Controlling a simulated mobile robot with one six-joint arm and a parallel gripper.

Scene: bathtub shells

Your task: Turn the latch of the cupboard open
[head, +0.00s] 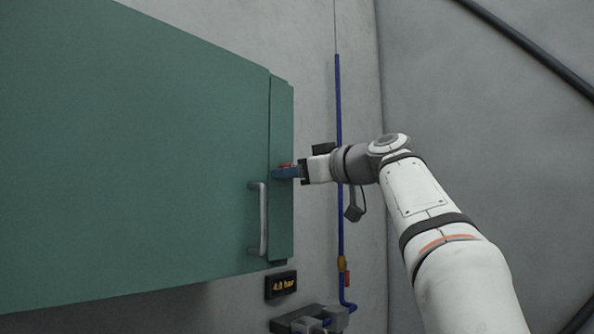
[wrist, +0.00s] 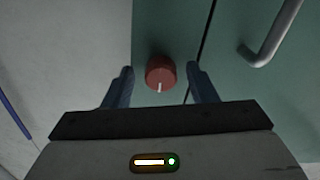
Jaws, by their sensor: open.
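The cupboard (head: 150,160) is a green box on the wall, with its door shut against a narrow side strip (head: 282,215). The latch is a round red knob (wrist: 160,71) with a pale mark pointing down in the wrist view. My gripper (wrist: 160,85) is open, with one blue finger on each side of the knob. A gap shows between each finger and the knob, and I cannot tell how deep the fingers reach. In the head view my gripper (head: 284,173) comes from the right.
A grey bar handle (head: 263,220) stands on the door left of the latch in the head view. A blue pipe (head: 339,110) runs down the wall behind my arm. A small display (head: 281,285) and a grey fitting (head: 310,320) sit below the cupboard.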

